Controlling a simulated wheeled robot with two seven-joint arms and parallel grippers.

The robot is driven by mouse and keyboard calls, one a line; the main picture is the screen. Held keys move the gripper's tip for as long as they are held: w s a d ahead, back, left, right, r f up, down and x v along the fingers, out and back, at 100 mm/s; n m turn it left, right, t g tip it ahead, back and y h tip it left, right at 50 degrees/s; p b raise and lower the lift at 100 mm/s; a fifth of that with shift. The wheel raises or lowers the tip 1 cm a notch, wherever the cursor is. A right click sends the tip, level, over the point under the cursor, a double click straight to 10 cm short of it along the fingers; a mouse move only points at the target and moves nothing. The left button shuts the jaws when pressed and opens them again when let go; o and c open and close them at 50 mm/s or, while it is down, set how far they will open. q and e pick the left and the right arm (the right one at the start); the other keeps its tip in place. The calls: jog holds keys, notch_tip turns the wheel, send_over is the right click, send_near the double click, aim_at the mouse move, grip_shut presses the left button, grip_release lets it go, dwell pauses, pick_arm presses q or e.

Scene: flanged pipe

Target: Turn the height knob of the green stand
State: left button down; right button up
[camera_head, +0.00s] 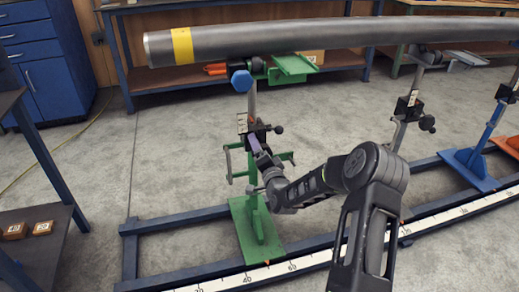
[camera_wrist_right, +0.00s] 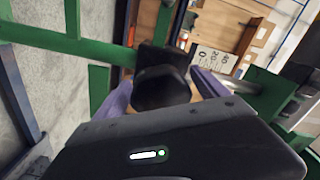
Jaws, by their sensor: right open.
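The green stand (camera_head: 257,230) stands upright on the blue floor rail, under the pipe (camera_head: 300,38). A black collar (camera_head: 247,126) with a white scale plate sits on its post, and a small black knob (camera_head: 278,129) sticks out to the right. My right gripper (camera_head: 257,143) is at the collar. In the right wrist view, a dark, faceted knob (camera_wrist_right: 161,88) lies between the two purple fingers of my right gripper (camera_wrist_right: 164,84), which are apart with narrow gaps beside it. I cannot tell whether this is the same knob; my gripper hides part of the collar.
A blue hexagonal knob (camera_head: 241,80) is at the top of the green stand, near the pipe. Green side handles flank the post. A blue stand (camera_head: 470,160) is to the right. A dark table (camera_head: 38,220) is at left, with floor between.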

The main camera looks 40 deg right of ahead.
jog(key=p+v, duration=0.1)
jog(key=v, duration=0.6)
jog(key=shift+s, duration=0.1)
